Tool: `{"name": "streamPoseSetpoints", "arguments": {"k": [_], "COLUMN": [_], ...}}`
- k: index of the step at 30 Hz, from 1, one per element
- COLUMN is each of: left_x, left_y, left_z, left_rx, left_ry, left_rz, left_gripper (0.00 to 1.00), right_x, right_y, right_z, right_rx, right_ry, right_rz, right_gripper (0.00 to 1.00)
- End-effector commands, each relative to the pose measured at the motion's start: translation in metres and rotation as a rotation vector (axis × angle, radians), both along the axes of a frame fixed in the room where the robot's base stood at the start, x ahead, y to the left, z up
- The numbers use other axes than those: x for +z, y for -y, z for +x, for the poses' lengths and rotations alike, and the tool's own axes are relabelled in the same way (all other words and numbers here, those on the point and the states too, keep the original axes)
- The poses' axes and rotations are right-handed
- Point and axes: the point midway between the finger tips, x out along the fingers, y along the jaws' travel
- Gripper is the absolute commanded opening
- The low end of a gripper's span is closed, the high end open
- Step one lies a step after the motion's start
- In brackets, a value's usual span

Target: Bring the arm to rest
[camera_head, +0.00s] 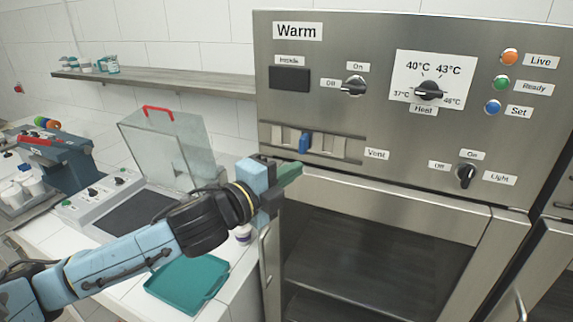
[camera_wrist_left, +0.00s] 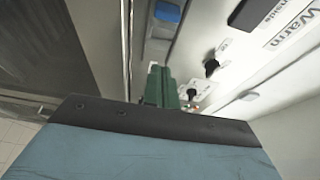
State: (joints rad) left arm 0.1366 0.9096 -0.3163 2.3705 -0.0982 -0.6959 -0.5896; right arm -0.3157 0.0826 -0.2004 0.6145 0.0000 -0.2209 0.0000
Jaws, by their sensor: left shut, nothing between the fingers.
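My left arm comes in from the left in the head view. Its gripper (camera_head: 289,172) is in front of the warm cabinet (camera_head: 390,150), just below the blue vent slider (camera_head: 305,143). The green fingers are together with nothing between them; they also show in the left wrist view (camera_wrist_left: 161,88). The vent slider shows there too (camera_wrist_left: 163,18), apart from the fingers. From the head view I cannot tell whether the fingertips touch the cabinet. My right gripper is not in view.
The cabinet's open lower compartment (camera_head: 350,250) is below the gripper. Power, heat and light knobs are on the panel. A teal tray (camera_head: 187,283) lies on the white counter under my arm. A clear-lidded machine (camera_head: 160,150) and a shelf (camera_head: 165,82) stand behind.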

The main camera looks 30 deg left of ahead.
Motion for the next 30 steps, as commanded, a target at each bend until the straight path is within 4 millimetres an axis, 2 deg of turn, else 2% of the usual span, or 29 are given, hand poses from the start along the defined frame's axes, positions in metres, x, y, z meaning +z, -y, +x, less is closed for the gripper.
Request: {"name": "streamPoseSetpoints", "arguments": {"k": [3,10,19,22,23,26,29,30], "left_x": [0.0,0.0,0.0,-0.009,-0.015,-0.052,-0.11,-0.134], "left_y": [0.002,0.002,0.002,0.002,0.002,0.001,0.0,0.0], "left_z": [-0.001,-0.002,-0.002,-0.003,-0.005,-0.015,-0.039,-0.054], "left_rx": [-0.008,-0.009,-0.008,0.005,0.016,0.088,0.222,0.289], "left_ry": [0.0,0.0,0.0,-0.029,-0.051,-0.18,-0.386,-0.477], "left_rz": [0.0,0.0,-0.001,-0.032,-0.056,-0.196,-0.407,-0.496], "left_gripper": [0.0,0.0,0.0,0.0,0.0,0.0,0.0,0.0], "right_x": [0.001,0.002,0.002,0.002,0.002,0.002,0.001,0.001], "right_y": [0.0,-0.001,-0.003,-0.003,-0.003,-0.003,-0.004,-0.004], "right_z": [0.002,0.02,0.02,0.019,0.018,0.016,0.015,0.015], "right_rx": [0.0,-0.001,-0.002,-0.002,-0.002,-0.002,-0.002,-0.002], "right_ry": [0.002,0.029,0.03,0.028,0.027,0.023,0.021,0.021], "right_rz": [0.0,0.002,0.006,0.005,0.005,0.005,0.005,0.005], "right_gripper": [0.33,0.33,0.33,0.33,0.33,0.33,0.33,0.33]}}
